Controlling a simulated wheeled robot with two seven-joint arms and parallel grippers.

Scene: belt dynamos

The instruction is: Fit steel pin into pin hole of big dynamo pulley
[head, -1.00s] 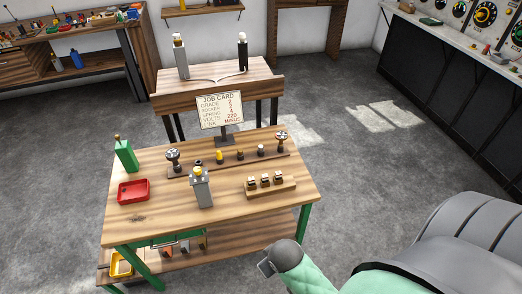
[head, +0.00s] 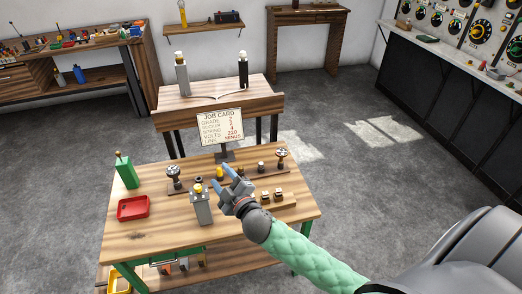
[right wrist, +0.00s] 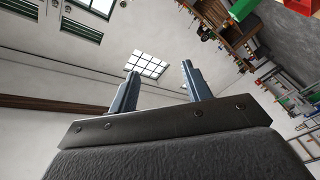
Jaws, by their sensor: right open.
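My right gripper (head: 222,179) is open and empty, in the air over the front wooden table (head: 150,236). In the right wrist view its two fingers (right wrist: 160,72) are apart with nothing between them, facing the ceiling and walls. I cannot tell the steel pin or the big dynamo pulley for sure at this size. Two metallic wheel-topped pieces stand at the ends of a long wooden strip, one at left (head: 174,177) and one at right (head: 281,158). A grey post with a yellow top (head: 200,207) stands in front of the strip. My left gripper is out of view.
A red tray (head: 133,208) and a green bottle-like thing (head: 126,171) stand at the table's left. A small wooden rack (head: 289,200) is partly hidden by my gripper. A job card (head: 220,127) stands behind. The table's front left is clear.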

